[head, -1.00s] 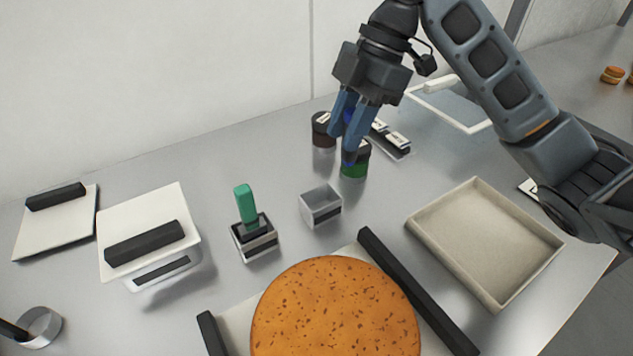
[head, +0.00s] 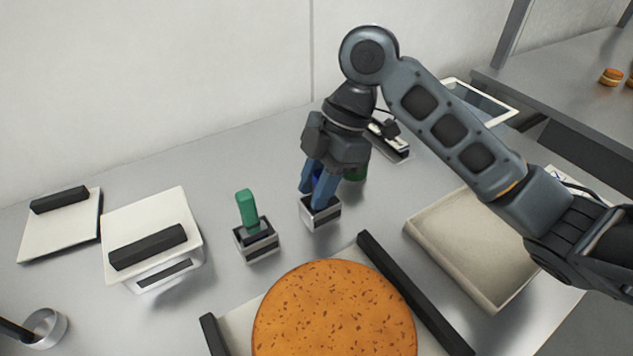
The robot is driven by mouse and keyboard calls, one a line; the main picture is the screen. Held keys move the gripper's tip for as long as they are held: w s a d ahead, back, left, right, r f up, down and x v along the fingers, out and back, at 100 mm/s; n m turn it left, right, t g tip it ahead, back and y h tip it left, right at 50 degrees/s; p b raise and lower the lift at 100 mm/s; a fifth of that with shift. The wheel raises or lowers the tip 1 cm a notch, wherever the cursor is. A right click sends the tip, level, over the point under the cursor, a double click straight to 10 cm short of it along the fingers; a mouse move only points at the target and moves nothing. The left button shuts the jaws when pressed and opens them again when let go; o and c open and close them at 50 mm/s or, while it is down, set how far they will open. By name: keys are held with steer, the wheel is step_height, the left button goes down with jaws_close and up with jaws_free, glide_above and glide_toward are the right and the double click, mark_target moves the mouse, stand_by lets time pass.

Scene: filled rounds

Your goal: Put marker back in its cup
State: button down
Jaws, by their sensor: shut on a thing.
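My gripper (head: 317,194) points down at the small square grey cup (head: 322,217) with a dark band, its blue fingertips at the cup's opening. The gripper is shut on the marker (head: 316,176), of which only a dark blue bit shows between the fingers. The marker's lower end is hidden, so I cannot tell how far inside the cup it is or whether it touches the bottom. A similar cup (head: 257,241) to the left holds an upright green marker (head: 247,209).
A round speckled cake (head: 335,315) on a board with black handles fills the front. A beige tray (head: 475,250) lies to the right. A white lidded box (head: 150,235) stands at left.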

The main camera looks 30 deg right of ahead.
steer(key=shift+f, duration=0.2)
steer(key=c, duration=0.8)
jaws_free()
steer(key=shift+r, duration=0.1)
steer(key=shift+c, duration=0.2)
steer(key=shift+r, duration=0.25)
steer(key=v, duration=1.1)
steer(key=shift+d+r, duration=0.25)
steer(key=shift+r, duration=0.1)
